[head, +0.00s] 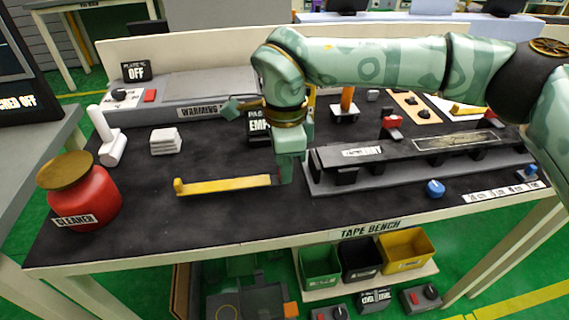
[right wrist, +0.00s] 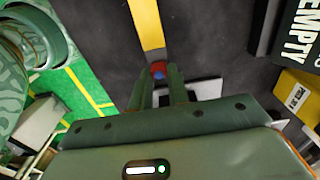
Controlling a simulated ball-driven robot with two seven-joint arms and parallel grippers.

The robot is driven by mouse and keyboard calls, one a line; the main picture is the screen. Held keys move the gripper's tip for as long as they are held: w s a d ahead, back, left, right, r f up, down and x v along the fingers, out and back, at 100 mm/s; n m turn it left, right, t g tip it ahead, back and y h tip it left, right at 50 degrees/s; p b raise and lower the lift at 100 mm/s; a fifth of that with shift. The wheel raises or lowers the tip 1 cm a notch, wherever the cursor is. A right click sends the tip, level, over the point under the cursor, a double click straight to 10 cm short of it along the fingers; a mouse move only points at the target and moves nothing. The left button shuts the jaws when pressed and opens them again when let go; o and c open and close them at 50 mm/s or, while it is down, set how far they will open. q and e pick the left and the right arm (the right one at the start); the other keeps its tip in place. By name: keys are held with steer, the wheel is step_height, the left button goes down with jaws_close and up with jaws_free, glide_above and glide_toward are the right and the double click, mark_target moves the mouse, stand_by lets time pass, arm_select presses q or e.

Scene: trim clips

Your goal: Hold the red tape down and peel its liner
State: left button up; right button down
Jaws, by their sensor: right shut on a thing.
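My right gripper (head: 287,178) points down at the right end of a flat yellow strip (head: 225,185) on the black bench mat. In the right wrist view, its fingers (right wrist: 158,80) are closed together on a small red and blue piece (right wrist: 158,69) at the end of the yellow strip (right wrist: 147,25). I cannot tell whether this piece is the red tape or its liner. No other red tape shows clearly. A long black trim part (head: 400,149) lies on a grey fixture (head: 345,185) right of the gripper. My left gripper is not in view.
A red cleaner jar (head: 82,190), a white roller-like tool (head: 108,140) and stacked white pads (head: 166,141) stand at left. The grey warming plate (head: 200,90) is behind. Blue knob (head: 435,188) sits in front of the fixture. Bins (head: 405,250) stand below.

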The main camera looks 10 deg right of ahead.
steer(key=shift+w+d+f+b, duration=0.15)
steer(key=shift+w+f+b, duration=0.35)
steer(key=shift+w+f, duration=0.45)
stand_by(1.0)
